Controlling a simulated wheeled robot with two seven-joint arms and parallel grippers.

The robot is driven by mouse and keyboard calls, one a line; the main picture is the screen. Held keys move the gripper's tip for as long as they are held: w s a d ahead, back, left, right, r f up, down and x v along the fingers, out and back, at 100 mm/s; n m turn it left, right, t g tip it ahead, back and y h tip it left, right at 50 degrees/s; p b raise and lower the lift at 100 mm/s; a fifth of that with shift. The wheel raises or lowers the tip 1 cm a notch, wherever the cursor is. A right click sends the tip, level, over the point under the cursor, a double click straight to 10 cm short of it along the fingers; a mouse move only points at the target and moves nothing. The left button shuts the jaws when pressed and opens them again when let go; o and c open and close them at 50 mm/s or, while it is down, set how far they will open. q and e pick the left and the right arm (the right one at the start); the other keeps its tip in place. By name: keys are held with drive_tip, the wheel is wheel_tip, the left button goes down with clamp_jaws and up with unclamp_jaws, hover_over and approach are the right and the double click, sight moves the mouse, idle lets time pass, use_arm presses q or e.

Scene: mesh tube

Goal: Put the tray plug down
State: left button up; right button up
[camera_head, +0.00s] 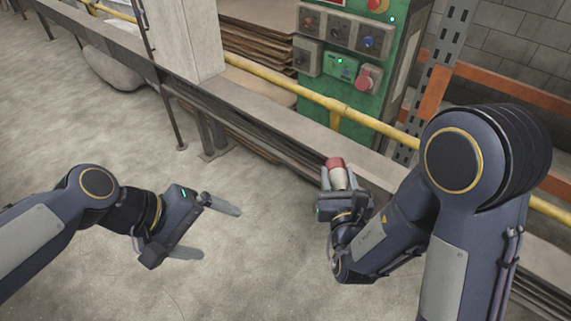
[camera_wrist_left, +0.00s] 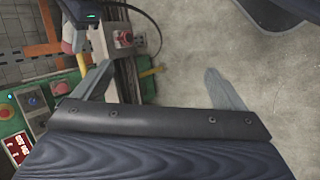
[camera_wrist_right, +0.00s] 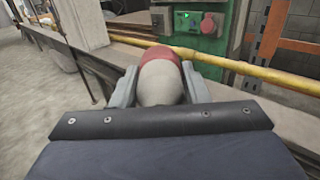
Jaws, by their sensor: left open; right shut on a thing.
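The tray plug (camera_head: 337,172), a rounded piece with a red end and a pale beige body, is between the fingers of my right gripper (camera_head: 339,181). In the right wrist view the plug (camera_wrist_right: 160,83) sits between both fingers, red end pointing away. My right gripper is shut on it and holds it in front of the long metal tray (camera_head: 280,125); whether the plug touches anything there is unclear. My left gripper (camera_head: 210,230) is open and empty over the bare floor at left. The left wrist view (camera_wrist_left: 158,86) also shows its fingers wide apart.
A yellow rail (camera_head: 290,94) runs along the tray's far side. Behind it stands a green control cabinet (camera_head: 345,85) with a red socket (camera_head: 367,79). An orange rack (camera_head: 500,85) is at right. A pale post (camera_head: 185,40) rises at back left.

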use_arm(q)
drive_tip(key=w+d+n+g+h, duration=0.2)
drive_tip(key=w+d+n+h, duration=0.3)
drive_tip(key=w+d+n, duration=0.3)
drive_tip(key=n+h, duration=0.4)
drive_tip(key=n, duration=0.4)
approach(330, 169)
drive_tip(key=d, duration=0.3)
drive_tip(key=d+f, duration=0.1)
drive_tip(key=d, duration=0.3)
drive_tip(key=w+d, duration=0.1)
drive_tip(key=d, duration=0.3)
drive_tip(key=shift+f, duration=0.35)
drive_tip(key=shift+a+f+t, duration=0.1)
drive_tip(key=shift+f+t, duration=0.05)
drive_tip(key=shift+t, duration=0.15)
drive_tip(key=c, duration=1.3)
use_arm(e)
drive_tip(key=shift+r, duration=0.1)
use_arm(q)
drive_tip(key=shift+c, duration=0.4)
use_arm(e)
drive_tip(key=o, duration=1.3)
drive_tip(key=shift+o, duration=0.2)
